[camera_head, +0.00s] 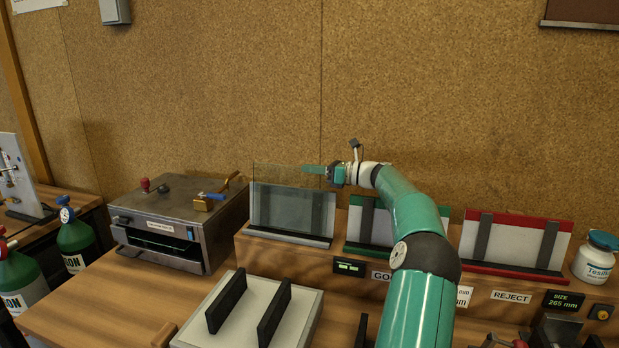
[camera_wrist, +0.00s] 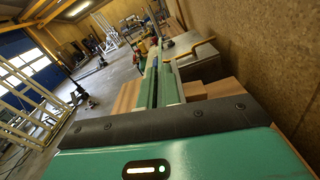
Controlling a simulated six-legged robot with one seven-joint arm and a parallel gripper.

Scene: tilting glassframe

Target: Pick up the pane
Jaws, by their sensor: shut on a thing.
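The pane (camera_head: 275,174) is a clear, faintly tinted glass sheet in the head view. It stands nearly upright in front of the leftmost display stand (camera_head: 292,240), with its top edge above the stand's backboard. My gripper (camera_head: 314,169) reaches in from the right and is shut on the pane near its upper right corner. I cannot tell whether the pane's lower edge rests on the stand's ledge. In the wrist view my gripper (camera_wrist: 160,85) fills the lower middle, and the glass cannot be made out there.
A green stand (camera_head: 368,220) and a red REJECT stand (camera_head: 510,243) are to the right, with a white jar (camera_head: 595,256) beyond. A metal oven-like box (camera_head: 180,220) stands left. A pale block with two black bars (camera_head: 250,310) lies in front. The corkboard wall (camera_head: 220,90) is close behind.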

